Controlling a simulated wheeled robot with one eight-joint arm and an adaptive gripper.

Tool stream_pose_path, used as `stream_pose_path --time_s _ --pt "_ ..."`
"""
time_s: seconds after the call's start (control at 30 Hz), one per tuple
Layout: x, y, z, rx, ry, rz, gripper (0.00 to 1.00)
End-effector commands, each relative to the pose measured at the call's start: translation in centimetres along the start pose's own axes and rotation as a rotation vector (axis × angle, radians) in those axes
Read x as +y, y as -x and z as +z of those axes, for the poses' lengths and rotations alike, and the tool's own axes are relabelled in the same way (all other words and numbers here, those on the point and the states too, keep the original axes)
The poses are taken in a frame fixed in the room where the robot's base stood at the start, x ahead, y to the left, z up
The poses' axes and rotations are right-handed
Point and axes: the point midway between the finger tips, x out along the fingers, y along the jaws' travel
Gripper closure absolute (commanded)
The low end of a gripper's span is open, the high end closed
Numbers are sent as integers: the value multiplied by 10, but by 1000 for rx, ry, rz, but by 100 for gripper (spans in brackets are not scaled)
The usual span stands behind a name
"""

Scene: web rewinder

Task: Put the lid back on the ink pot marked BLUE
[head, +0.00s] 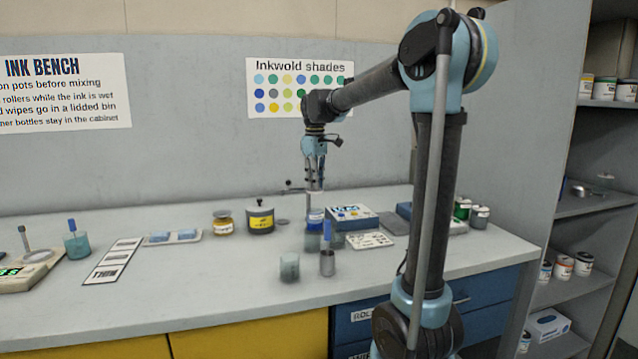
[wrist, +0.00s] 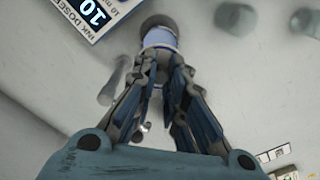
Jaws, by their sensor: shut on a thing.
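My gripper (head: 315,188) points down over the bench, left of the ink doser. In the wrist view its fingers (wrist: 160,75) are closed in on a small pale blue and white cylindrical thing (wrist: 160,40) with a grey-brown end. In the head view a blue thing with a pale top (head: 315,216) stands out just below the fingers. I cannot tell whether it is a pot or a lid, and I can read no BLUE marking. A flat grey disc (head: 283,222) lies on the bench to the left. A dark pot with a yellow label and knobbed lid (head: 261,218) stands beside it.
The ink doser (head: 352,217) stands close on the right. A clear beaker (head: 289,267) and a metal cup with a blue-handled tool (head: 327,263) stand in front. A yellow-labelled jar (head: 222,222) is farther left.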

Motion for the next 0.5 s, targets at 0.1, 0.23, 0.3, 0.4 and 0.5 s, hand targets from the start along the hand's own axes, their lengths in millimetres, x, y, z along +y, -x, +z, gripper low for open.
stream_pose_path --time_s 0.1,0.23,0.3,0.4,0.5 --pt "0 0 0 0 0 0 98" --pt "-1 0 -1 0 1 0 98" --pt "-1 0 -1 0 2 0 98" --pt "-2 -1 -1 0 2 0 98" --pt "-2 -4 -2 0 3 0 98"
